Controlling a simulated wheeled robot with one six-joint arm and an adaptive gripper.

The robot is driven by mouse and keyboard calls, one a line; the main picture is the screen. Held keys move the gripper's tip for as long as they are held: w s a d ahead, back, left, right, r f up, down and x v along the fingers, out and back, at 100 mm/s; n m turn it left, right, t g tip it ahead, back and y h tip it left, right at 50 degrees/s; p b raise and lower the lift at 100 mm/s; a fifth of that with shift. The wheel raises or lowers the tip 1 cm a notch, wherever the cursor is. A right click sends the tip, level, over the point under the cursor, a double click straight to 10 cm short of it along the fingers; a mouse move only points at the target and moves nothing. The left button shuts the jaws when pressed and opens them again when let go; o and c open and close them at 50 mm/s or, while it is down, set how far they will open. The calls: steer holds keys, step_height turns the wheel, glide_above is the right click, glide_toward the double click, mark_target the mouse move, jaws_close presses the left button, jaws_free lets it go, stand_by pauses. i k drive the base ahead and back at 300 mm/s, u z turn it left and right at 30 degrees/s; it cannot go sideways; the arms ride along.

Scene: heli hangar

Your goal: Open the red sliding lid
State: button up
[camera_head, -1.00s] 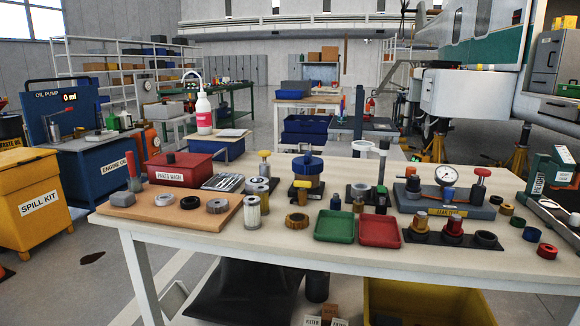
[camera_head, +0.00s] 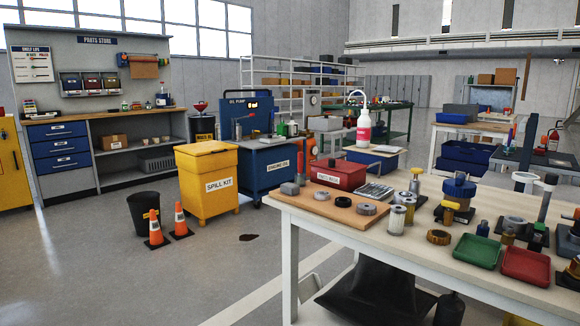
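A red box (camera_head: 338,174) labelled "PARTS WASH" stands at the back left of the white workbench. Its red top (camera_head: 338,163) carries a small black knob and looks closed. I cannot tell for certain which red lid the task means. My gripper is not in view.
The white workbench (camera_head: 390,248) bears a wooden board (camera_head: 332,207), a green tray (camera_head: 475,251) and a red tray (camera_head: 526,266). A yellow spill kit bin (camera_head: 208,185), traffic cones (camera_head: 180,222) and a black bucket (camera_head: 144,213) stand on the floor. Floor at front left is clear.

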mark_target(346, 167)
steer(key=z, duration=0.05)
steer(key=k, duration=0.5)
steer(key=u, duration=0.6)
steer(key=i, duration=1.35)
steer(key=z, duration=0.7)
